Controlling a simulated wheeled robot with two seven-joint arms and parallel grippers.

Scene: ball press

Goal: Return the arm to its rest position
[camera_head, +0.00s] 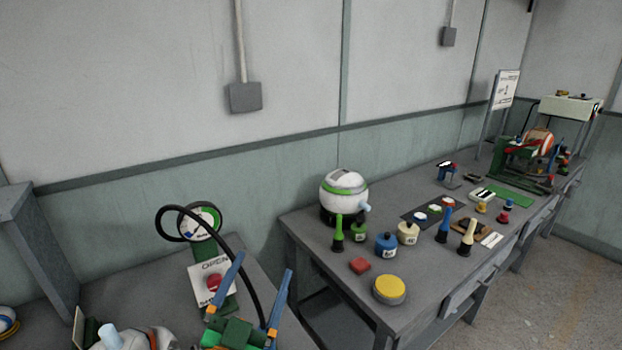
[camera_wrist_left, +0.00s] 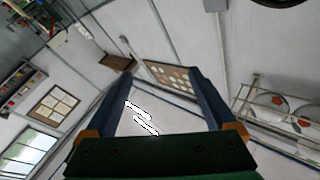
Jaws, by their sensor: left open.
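My left gripper (camera_head: 264,264) shows at the bottom of the head view, its green body low and its two blue fingers pointing up and spread apart. Nothing is between the fingers. In the left wrist view the same gripper (camera_wrist_left: 162,66) is open and empty, with walls and wall boards in the background. My right gripper is not in view.
A red button (camera_head: 214,282) on a panel and a round gauge (camera_head: 207,217) with a black hose stand behind my left gripper.

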